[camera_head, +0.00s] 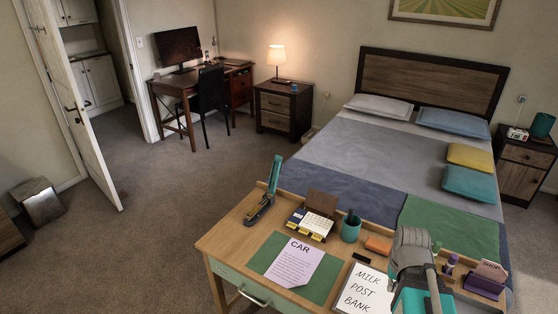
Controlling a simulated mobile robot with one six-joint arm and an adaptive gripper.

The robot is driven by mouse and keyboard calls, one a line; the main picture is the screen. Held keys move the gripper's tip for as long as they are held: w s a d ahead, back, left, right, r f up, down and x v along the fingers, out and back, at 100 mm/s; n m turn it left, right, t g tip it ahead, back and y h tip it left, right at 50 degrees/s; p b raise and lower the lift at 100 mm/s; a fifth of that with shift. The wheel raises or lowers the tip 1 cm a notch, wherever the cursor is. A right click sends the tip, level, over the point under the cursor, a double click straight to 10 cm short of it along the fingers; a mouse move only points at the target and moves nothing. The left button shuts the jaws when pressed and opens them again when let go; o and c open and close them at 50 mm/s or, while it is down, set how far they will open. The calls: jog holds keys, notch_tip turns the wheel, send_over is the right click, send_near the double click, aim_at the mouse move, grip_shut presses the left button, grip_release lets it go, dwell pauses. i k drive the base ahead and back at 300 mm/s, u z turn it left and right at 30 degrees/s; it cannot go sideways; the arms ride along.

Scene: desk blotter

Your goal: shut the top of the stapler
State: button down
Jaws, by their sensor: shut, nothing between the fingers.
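The stapler (262,207) stands near the back left corner of the wooden desk. Its top is raised steeply, so it is open, with a blue-teal part showing at the upper end. My grey arm (411,246) rises over the right part of the desk, well to the right of the stapler and apart from it. I cannot make out my gripper's fingers there.
A desk calendar (318,223), a teal pen cup (351,229) and an orange block (378,245) stand right of the stapler. A CAR sheet (292,263) lies on the green blotter (262,259). A handwritten note (366,291) lies nearby. The bed (340,148) is behind.

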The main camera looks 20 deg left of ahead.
aim_at(277, 163)
jog(key=k, duration=1.1)
jog(key=u, duration=0.45)
jog(key=i, duration=0.9)
jog(key=u, duration=0.4)
jog(key=i, duration=1.25)
jog(key=z, duration=0.65)
